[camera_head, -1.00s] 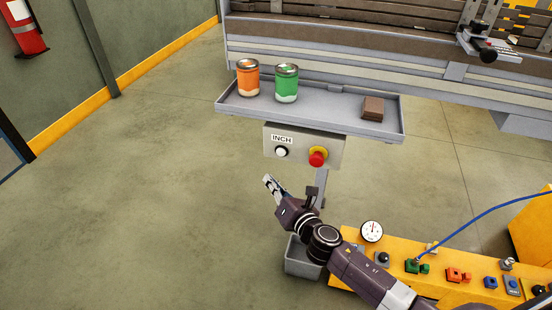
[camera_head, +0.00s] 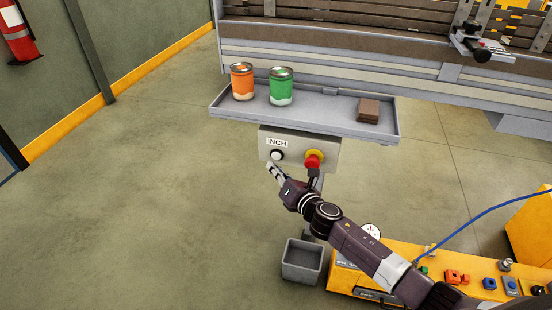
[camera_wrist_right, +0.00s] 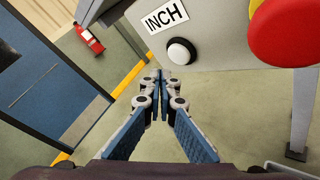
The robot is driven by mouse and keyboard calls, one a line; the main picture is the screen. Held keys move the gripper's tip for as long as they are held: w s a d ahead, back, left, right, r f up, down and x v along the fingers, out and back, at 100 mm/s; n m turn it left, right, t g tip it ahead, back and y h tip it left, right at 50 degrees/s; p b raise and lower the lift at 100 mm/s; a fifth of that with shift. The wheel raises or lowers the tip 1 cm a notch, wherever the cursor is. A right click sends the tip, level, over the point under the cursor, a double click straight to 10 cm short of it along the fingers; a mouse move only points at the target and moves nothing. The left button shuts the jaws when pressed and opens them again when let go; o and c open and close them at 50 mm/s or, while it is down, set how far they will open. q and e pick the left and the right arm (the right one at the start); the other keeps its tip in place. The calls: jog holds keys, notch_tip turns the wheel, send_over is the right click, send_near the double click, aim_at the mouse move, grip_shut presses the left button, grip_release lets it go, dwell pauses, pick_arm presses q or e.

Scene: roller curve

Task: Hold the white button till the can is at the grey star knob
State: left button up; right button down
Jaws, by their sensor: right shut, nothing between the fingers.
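The white button (camera_head: 277,155) sits on a grey box under the tray, beside the label INCH. It also shows in the right wrist view (camera_wrist_right: 182,51). My right gripper (camera_head: 271,166) is shut and empty, its tips just below the button; in the wrist view the tips (camera_wrist_right: 160,76) appear apart from it. An orange can (camera_head: 242,82) and a green can (camera_head: 281,87) stand upright on the tray. No can shows on the brown slatted conveyor. A dark knob (camera_head: 483,55) is on a metal bracket at the conveyor's edge; its star shape is unclear. My left gripper is out of view.
A red and yellow stop button (camera_head: 314,159) is right of the white button, also large in the wrist view (camera_wrist_right: 285,32). The grey tray (camera_head: 325,123) overhangs the box and holds a brown block (camera_head: 368,110). A yellow panel (camera_head: 385,260) and grey bin (camera_head: 302,262) stand below.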

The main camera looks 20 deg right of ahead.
jog(key=shift+w+d, duration=0.35)
jog(key=shift+w, duration=0.15)
dwell(1.2)
jog(key=shift+w+d, duration=0.25)
jog(key=shift+w, duration=0.05)
